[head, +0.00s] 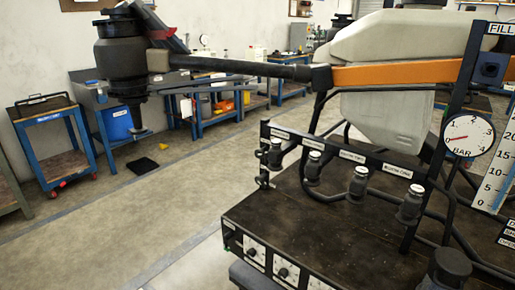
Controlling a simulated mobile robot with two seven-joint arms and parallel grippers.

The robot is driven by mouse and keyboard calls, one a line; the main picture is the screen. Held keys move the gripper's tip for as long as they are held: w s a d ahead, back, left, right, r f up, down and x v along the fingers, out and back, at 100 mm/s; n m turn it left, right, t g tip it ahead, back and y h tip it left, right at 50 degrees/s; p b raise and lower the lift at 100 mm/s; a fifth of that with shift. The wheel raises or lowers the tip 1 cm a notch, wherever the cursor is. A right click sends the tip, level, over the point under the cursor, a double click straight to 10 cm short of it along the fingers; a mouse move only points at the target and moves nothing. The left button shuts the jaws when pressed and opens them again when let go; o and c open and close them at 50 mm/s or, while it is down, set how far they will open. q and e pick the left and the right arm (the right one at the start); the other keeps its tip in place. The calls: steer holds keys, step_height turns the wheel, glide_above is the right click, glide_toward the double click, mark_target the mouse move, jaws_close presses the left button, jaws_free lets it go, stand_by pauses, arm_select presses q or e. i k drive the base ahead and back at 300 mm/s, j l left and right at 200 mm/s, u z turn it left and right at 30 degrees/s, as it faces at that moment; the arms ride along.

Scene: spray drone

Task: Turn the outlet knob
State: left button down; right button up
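A front control panel (233,241) on the bench edge carries several small black knobs on white plates, such as a left knob (251,252) and one beside it (284,272). Their labels are too small to read, so I cannot tell which is the outlet knob. Above them, a labelled black rail (335,150) carries several dark capped fittings, one of them at the right (410,204). A round pressure gauge (468,137) marked BAR stands at the right, its red needle near the low end. Neither gripper is in view.
A drone arm (400,72), orange and black, crosses above the dark bench top (300,220), with a rotor motor (120,55) at its left end. A pale tank (385,115) hangs behind the rail. A blue cart (50,135) stands far left. The floor at left is mostly clear.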

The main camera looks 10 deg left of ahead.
mark_target(259, 153)
steer(key=i+j, duration=0.2)
steer(key=j, duration=0.15)
steer(key=i+j+z, duration=0.1)
steer(key=i+j, duration=0.15)
steer(key=j, duration=0.15)
steer(key=i+j, duration=0.2)
steer(key=j, duration=0.15)
steer(key=i+j+z, duration=0.1)
steer(key=j, duration=0.3)
steer(key=i+j, duration=0.25)
steer(key=j, duration=0.15)
steer(key=i+j, duration=0.2)
steer(key=j, duration=0.2)
steer(key=i+j+z, duration=0.1)
steer(key=j, duration=0.3)
steer(key=i+l, duration=0.05)
steer(key=i, duration=0.05)
